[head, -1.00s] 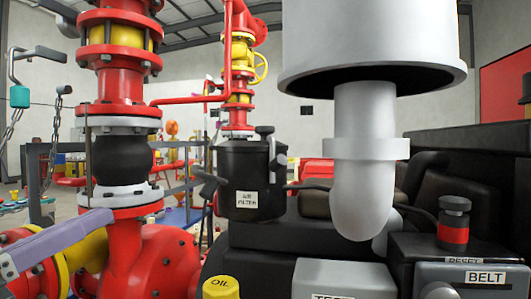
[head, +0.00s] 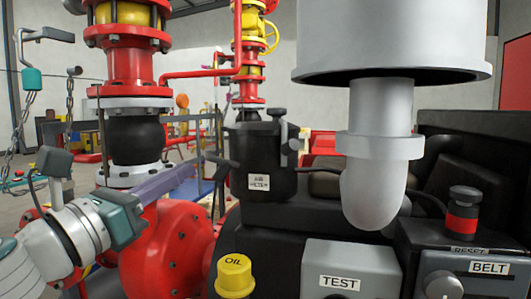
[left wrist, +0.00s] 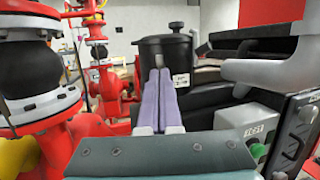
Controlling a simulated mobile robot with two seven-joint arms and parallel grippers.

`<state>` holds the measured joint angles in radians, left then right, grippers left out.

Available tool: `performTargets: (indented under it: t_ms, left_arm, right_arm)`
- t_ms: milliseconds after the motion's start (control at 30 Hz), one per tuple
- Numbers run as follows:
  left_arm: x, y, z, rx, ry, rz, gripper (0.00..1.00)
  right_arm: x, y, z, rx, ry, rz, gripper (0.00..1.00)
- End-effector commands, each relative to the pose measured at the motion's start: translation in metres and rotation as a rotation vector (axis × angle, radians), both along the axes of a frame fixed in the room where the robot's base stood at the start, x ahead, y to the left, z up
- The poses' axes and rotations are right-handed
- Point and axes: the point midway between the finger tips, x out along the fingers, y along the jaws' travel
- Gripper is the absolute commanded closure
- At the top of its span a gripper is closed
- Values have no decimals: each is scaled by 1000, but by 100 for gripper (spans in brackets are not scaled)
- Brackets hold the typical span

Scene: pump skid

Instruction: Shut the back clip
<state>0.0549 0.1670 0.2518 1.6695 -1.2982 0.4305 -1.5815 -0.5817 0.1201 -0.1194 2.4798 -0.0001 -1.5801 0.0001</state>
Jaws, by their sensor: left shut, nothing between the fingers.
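The black air filter canister (head: 262,188), with a white label, stands in the middle of the head view and at the top centre of the left wrist view (left wrist: 181,60). A dark clip lever (head: 221,163) sticks out from its left side, clear of the wall. A grey clip (head: 284,138) stands against its right side. I cannot tell for sure which one is the back clip. My left gripper (head: 198,165) has its long purple fingers together, empty, pointing at the canister's left side near the dark lever. Whether they touch is unclear. My right gripper is out of view.
A red pump casing (head: 178,240) and flanged pipe (head: 130,65) stand left. A big grey pipe elbow (head: 375,190) hangs right of the canister.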

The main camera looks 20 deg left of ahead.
Motion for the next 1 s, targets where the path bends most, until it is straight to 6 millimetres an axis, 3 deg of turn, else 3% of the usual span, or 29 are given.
performTargets:
  t_ms: [100,300,733,1000]
  left_arm:
    - [18,-4,6,-2,-1,1,100]
    - [32,-6,7,0,1,0,100]
    - [33,-7,8,0,2,0,100]
    - [34,-7,16,12,45,1,100]
  right_arm:
    - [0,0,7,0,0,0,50]
    - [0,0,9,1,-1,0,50]
    - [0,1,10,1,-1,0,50]
    - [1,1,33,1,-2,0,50]
